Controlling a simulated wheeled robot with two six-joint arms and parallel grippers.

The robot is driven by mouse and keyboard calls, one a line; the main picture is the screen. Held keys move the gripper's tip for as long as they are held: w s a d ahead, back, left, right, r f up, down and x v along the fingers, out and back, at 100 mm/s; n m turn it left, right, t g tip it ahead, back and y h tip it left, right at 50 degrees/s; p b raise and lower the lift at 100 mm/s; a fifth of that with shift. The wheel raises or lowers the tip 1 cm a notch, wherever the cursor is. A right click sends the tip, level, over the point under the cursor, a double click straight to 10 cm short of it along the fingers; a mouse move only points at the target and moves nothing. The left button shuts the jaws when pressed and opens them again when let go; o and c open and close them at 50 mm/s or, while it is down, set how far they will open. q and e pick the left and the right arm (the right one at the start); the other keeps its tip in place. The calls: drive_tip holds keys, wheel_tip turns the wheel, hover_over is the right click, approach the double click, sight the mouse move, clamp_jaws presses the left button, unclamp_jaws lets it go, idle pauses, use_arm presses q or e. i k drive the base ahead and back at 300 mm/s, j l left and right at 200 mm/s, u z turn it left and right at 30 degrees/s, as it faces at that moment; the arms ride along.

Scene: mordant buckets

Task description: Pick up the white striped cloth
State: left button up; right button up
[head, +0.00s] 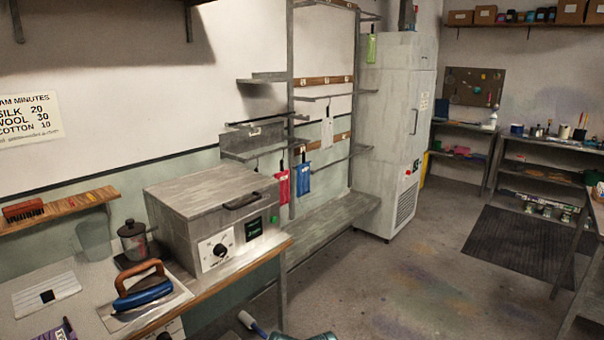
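A small white piece (326,130) hangs from the metal rack in the middle of the head view; it is too small to tell whether it is striped cloth. No other clear white striped cloth shows. Neither of my grippers is in view.
A blue iron (142,291) and a grey steamer box (212,215) stand on the worktop. Red (283,186), blue (303,179) and green (371,48) pieces hang nearby. A tall grey cabinet (398,130) stands beyond. The floor (420,275) in the middle is open.

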sight(33, 299)
drive_tip(key=u, duration=1.65)
drive_tip(key=i+j, duration=0.6)
drive_tip(key=j, duration=0.15)
drive_tip(key=i+j+z, duration=0.3)
drive_tip(key=j+z, duration=0.15)
drive_tip(key=z, duration=1.2)
